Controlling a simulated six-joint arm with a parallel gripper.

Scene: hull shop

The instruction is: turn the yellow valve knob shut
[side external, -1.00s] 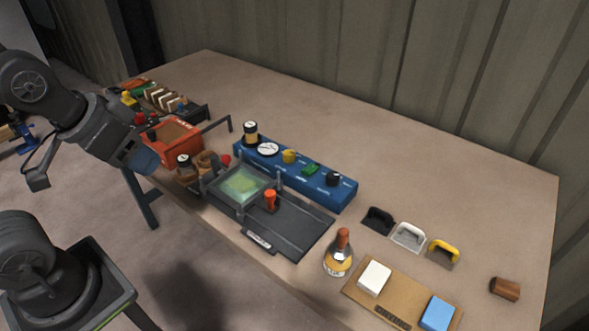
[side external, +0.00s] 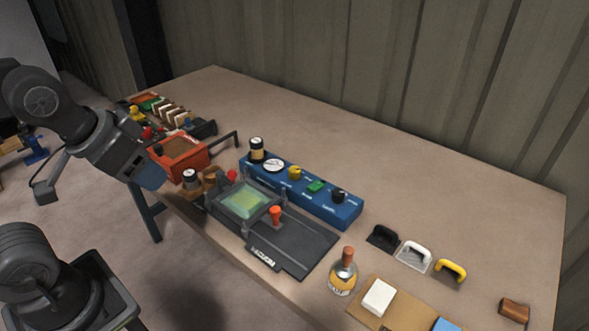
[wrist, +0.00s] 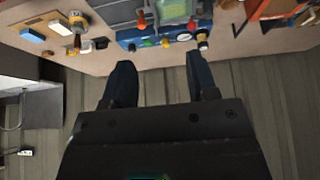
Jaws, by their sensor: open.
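The yellow valve knob (side external: 294,172) stands on the blue panel (side external: 330,212), between a white dial and a green switch. It is also small in the wrist view (wrist: 166,42), beyond my fingertips; its exact turn angle is too small to tell. My gripper (side external: 150,178) hangs at the left of the bench near the orange bin, well apart from the knob. In the wrist view my gripper (wrist: 159,62) shows two dark fingers spread wide with nothing between them.
The orange bin (side external: 182,163) and a dark tray with a green screen (side external: 243,201) and a red-topped lever (side external: 275,216) stand near the panel. The bench behind the panel is clear.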

